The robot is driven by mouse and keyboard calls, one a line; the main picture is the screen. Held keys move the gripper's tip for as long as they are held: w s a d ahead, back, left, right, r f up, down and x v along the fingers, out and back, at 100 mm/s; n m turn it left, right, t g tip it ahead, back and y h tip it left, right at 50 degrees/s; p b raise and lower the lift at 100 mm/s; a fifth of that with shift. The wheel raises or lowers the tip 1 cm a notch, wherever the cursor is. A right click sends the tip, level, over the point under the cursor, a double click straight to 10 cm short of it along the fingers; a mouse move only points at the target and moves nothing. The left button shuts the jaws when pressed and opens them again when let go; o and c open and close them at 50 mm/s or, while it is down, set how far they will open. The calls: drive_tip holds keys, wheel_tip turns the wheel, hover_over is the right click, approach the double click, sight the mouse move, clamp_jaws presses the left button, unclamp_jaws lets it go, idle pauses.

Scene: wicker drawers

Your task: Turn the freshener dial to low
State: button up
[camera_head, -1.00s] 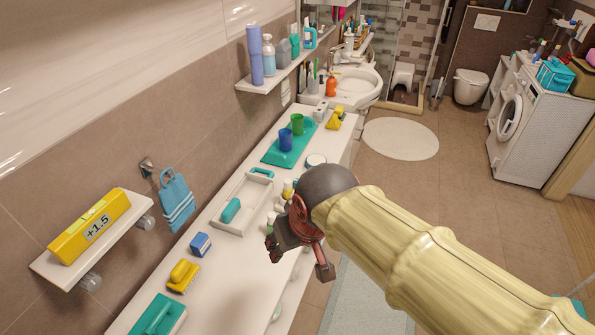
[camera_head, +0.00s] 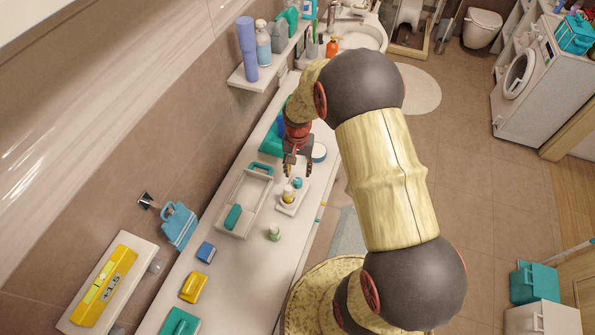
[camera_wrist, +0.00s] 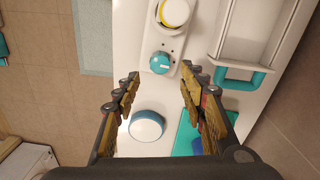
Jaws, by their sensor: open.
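The freshener is a white base (camera_head: 291,207) on the white counter, carrying a white bottle with a yellow ring (camera_head: 288,194) and a small teal dial (camera_head: 297,183). In the wrist view the teal dial (camera_wrist: 159,62) has a pale pointer mark and small dots beside it; the white-and-yellow bottle (camera_wrist: 173,12) is at the top edge. My gripper (camera_head: 297,170) is open and empty, pointing down near the dial. In the wrist view its fingers (camera_wrist: 160,76) stand apart on either side of the space just below the dial, without visible contact.
A round white-and-teal container (camera_wrist: 147,125) stands near the dial. A white tray with teal handles (camera_head: 265,200) lies left of the freshener, and a small green-capped bottle (camera_head: 274,233) stands in front. A teal mat (camera_wrist: 188,140) is partly behind a finger. A wall shelf (camera_head: 266,75) juts out above.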

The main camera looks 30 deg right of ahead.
sight(298, 180)
wheel_tip(298, 180, down, 7)
drive_tip(key=shift+s, duration=0.1)
idle(0.3)
drive_tip(key=shift+c, duration=0.6)
clamp_jaws()
